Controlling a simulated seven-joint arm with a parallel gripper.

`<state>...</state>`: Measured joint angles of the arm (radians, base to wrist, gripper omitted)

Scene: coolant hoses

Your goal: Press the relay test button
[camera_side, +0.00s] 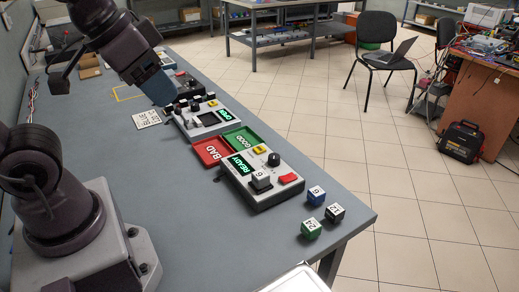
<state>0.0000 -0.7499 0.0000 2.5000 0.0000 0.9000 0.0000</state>
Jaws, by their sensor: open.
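The near test unit (262,178) is a white box on the grey bench with a green display (241,165) reading READY. A grey labelled relay block (261,180) sits on its front part. It has a red button (290,179), a black knob (274,159) and a small yellow part (260,149); I cannot tell which control is the relay test button. My gripper (176,105) is open, farther back by the left end of a second white unit (204,118), apart from the near unit. Its fingertips are small and partly lost against dark parts behind them.
A red BAD tray (208,152) and green GOOD tray (240,138) lie between the units. Blue (316,195), black (335,212) and green (311,229) labelled cubes stand near the bench's right edge. A printed card (146,118) lies left of the second unit. The bench's left part is clear.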

